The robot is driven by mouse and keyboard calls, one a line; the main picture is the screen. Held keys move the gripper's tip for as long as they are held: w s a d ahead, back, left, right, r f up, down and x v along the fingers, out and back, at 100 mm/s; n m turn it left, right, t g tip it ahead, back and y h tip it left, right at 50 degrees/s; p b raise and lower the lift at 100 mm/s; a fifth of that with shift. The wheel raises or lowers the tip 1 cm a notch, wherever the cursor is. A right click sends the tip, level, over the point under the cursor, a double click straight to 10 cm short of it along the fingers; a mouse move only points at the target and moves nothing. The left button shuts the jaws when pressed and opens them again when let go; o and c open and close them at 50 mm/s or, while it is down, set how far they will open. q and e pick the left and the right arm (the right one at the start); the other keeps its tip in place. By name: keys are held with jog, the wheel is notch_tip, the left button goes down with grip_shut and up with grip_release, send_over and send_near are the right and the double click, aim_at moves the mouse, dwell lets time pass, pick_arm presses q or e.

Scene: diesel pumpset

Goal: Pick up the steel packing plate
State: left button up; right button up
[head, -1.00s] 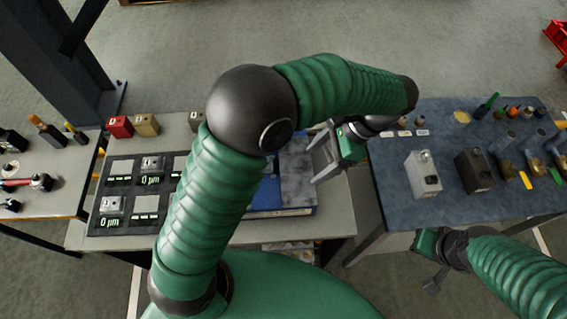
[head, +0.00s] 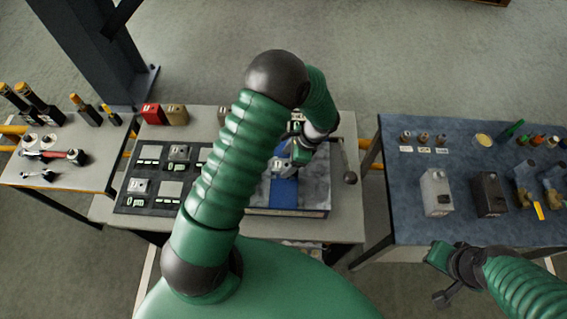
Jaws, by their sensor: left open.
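I cannot tell for certain which piece is the steel packing plate. A small pale block (head: 277,165) lies at the gripper, over the blue strip of a grey and blue slab (head: 315,193) on the middle bench. My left gripper (head: 286,163) is open above this slab; its fingertips are small and partly hidden by my arm, so contact with the block is unclear. Flat grey squares (head: 171,189) sit on a dark mat (head: 128,205) left of my arm, which hides part of the mat. My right gripper (head: 443,277) hangs at lower right, away from the middle bench.
A dark lever with a round knob (head: 349,178) stands at the slab's right. Red (head: 153,114) and tan (head: 177,115) blocks stand behind the mat. The left bench holds tools (head: 60,156). The blue-topped right bench (head: 405,205) holds grey and black boxes, beyond a gap.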

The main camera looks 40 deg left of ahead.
aim_at(282, 166)
pick_arm(q)
jog(key=shift+a+x, duration=0.25)
jog(key=shift+x, duration=0.9)
jog(key=shift+d+r, duration=0.1)
jog(key=shift+d, duration=0.1)
jog(key=c, duration=0.9)
jog(key=shift+a, duration=0.1)
grip_shut()
